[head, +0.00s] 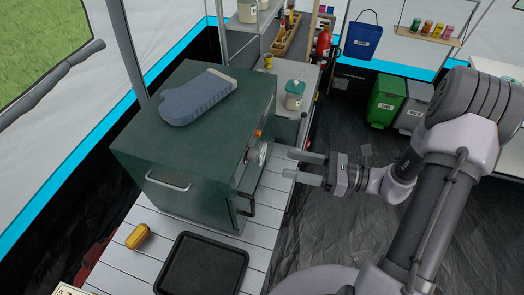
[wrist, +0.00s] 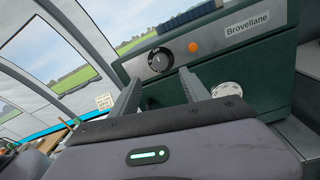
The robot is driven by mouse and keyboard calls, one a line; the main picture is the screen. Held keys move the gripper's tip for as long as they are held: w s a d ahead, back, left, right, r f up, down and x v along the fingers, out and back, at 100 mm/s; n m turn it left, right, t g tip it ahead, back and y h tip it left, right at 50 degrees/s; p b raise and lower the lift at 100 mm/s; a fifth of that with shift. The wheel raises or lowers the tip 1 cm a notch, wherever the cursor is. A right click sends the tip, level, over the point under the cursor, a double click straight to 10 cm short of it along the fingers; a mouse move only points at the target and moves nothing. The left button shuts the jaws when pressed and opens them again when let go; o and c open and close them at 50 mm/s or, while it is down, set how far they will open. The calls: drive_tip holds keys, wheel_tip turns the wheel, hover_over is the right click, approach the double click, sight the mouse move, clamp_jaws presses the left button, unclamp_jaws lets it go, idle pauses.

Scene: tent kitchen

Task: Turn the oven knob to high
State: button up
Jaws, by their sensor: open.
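The oven is a dark green box (head: 190,130) on a white slatted counter, its front facing my gripper. The wrist view shows its black round knob (wrist: 160,60) with a pale ring, left of an orange light (wrist: 194,46). In the head view the knob is small and hard to make out; the orange light (head: 258,133) shows there. My gripper (head: 288,164) is open and empty, in front of the oven front and apart from it. In the wrist view its fingers (wrist: 160,76) point toward the panel, tips just below the knob. The knob's setting is too small to read.
A blue-grey mitt (head: 198,95) lies on the oven. A white dial (wrist: 227,89) sits lower on the front. A black tray (head: 203,264) and yellow item (head: 138,236) lie on the counter. A lidded jar (head: 294,95) stands behind.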

sight(257, 156)
drive_tip(key=x, duration=0.9)
drive_tip(key=shift+w+a, duration=0.1)
drive_tip(key=shift+w, duration=0.05)
drive_tip(key=shift+c, duration=0.4)
clamp_jaws()
